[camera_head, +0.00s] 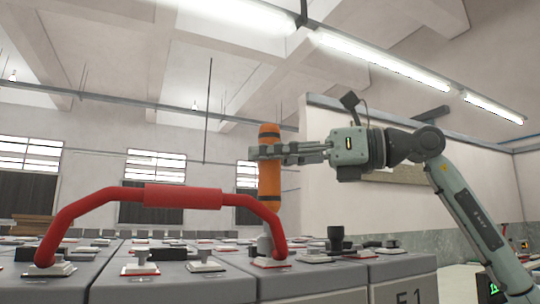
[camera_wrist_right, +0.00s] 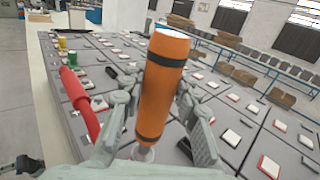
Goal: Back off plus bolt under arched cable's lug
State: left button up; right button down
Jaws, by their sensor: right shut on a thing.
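The red arched cable (camera_head: 183,197) spans the battery tops, with one end on a lug at the left and the other on a lug (camera_head: 270,262) at the right. My right gripper (camera_head: 264,151) is shut on an upright orange tool (camera_head: 269,180) with black bands. The tool's grey lower end (camera_head: 265,244) reaches down close beside the cable's right end; I cannot tell whether it sits on the bolt, which is hidden. In the right wrist view the orange tool (camera_wrist_right: 162,85) stands between the two fingers, and the red cable (camera_wrist_right: 80,102) is at the left. My left gripper is not in view.
Grey batteries (camera_head: 315,282) with red- and white-based terminals fill the front. A black post (camera_head: 336,240) stands right of the tool. The wrist view shows more battery rows (camera_wrist_right: 235,112) and cardboard boxes (camera_wrist_right: 228,40) behind.

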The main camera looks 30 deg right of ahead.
aim_at(270, 127)
jog(key=shift+w+f+p, duration=0.1)
jog(key=shift+f+p, duration=0.1)
jog(key=shift+p, duration=0.15)
dwell(0.6)
jog(key=shift+r, duration=0.15)
notch_tip(270, 127, up, 3)
jog(key=p, duration=0.2)
jog(key=shift+p, duration=0.4)
jog(key=shift+r, duration=1.1)
